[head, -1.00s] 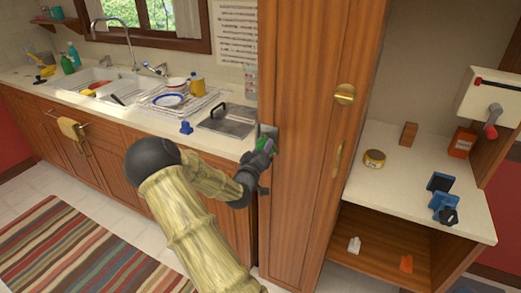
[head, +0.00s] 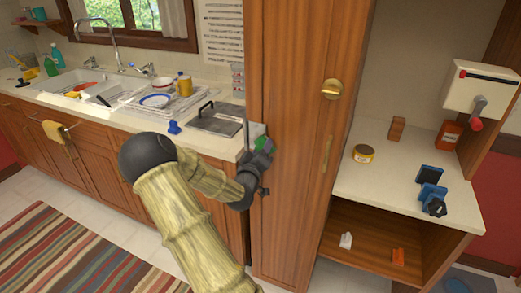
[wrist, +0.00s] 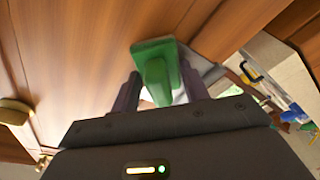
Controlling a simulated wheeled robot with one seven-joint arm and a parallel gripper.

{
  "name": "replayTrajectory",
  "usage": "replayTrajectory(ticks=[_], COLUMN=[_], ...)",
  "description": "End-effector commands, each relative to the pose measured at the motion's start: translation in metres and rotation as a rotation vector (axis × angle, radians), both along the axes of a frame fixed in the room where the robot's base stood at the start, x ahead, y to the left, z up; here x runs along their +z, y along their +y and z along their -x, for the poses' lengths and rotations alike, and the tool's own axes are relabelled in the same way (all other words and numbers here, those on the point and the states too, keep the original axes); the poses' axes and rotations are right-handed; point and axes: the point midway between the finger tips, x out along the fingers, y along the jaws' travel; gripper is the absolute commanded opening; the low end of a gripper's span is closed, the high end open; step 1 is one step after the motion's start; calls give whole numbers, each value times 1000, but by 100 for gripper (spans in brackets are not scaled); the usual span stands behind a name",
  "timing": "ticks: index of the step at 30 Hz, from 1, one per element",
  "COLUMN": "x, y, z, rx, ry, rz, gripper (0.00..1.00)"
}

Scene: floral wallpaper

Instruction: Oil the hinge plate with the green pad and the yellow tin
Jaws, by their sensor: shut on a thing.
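My gripper (head: 262,150) is shut on the green pad (wrist: 155,72), which shows between its fingers in the wrist view and as a small green patch in the head view (head: 260,142). The pad is close to the tall wooden cabinet's left edge; I cannot tell if it touches. A thin grey upright piece (head: 246,132), perhaps the hinge plate, stands just left of the gripper. A pale grey surface (wrist: 208,73) shows behind the pad in the wrist view. The yellow tin (head: 363,154) sits on the shelf at right, apart from the gripper.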

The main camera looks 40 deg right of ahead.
Motion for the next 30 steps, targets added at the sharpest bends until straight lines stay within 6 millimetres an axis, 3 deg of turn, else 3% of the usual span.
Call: replayTrajectory(ticks=[9,20,30], x=[19,19,19], y=[-1,-1,9], z=[-1,-1,-21], rx=[0,-1,3], ry=[-2,-2,-1], rz=[1,1,3], gripper=[27,27,27])
